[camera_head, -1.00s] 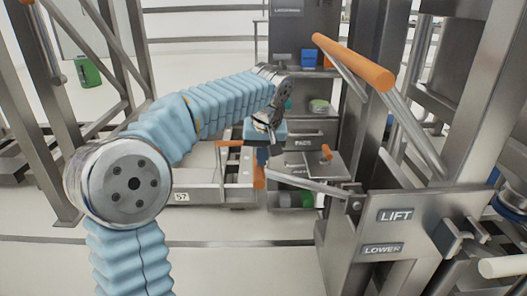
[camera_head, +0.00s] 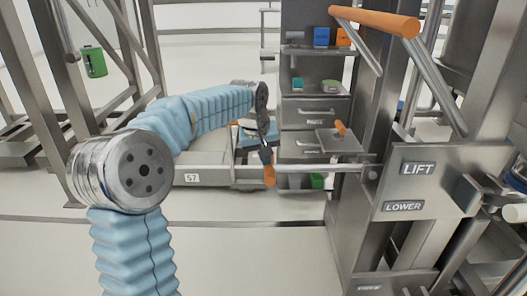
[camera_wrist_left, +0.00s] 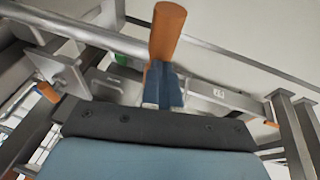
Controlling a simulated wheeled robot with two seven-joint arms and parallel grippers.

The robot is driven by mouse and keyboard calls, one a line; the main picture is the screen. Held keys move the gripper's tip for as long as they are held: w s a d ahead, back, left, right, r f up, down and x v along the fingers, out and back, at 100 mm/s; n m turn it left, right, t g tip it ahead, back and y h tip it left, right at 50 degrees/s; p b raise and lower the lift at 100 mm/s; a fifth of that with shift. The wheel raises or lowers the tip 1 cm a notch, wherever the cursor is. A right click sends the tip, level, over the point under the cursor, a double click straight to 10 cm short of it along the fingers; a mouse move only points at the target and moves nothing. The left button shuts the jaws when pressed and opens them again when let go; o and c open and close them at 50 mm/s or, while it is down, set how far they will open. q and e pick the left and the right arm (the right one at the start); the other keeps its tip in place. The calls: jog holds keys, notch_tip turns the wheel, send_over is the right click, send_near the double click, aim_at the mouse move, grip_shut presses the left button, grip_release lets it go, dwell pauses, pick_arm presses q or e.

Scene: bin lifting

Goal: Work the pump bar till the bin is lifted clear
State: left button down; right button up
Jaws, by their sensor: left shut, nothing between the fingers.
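The steel lift stand (camera_head: 400,245) is at the right of the head view, with LIFT and LOWER plates. A bar with an orange grip (camera_head: 375,20) rises above it on two metal arms. My left gripper (camera_head: 266,152) is shut and empty at that handle. In the left wrist view the closed fingers (camera_wrist_left: 163,88) point at the orange handle (camera_wrist_left: 167,30); I cannot tell whether they touch. I cannot clearly identify the bin. My right gripper is out of view.
A low cart marked 57 (camera_head: 192,178) stands behind my left arm. A drawer cabinet (camera_head: 315,110) with small coloured items is at the back. Metal frames stand at both sides. The floor (camera_head: 250,265) in front is clear, left of the stand.

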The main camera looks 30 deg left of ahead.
pick_arm(q)
notch_tip(320, 180, down, 5)
jog(key=shift+s+a+r+b, duration=0.1)
jog(key=shift+a+b, duration=0.05)
jog(key=shift+b, duration=0.75)
jog(key=shift+s+f, duration=0.15)
jog(key=shift+f, duration=0.2)
jog(key=a+p+v, duration=0.2)
jog(key=p+v, duration=0.4)
jog(key=v, duration=0.8)
jog(key=shift+a+r, duration=0.3)
jog(key=shift+r, duration=0.05)
jog(key=shift+r, duration=0.1)
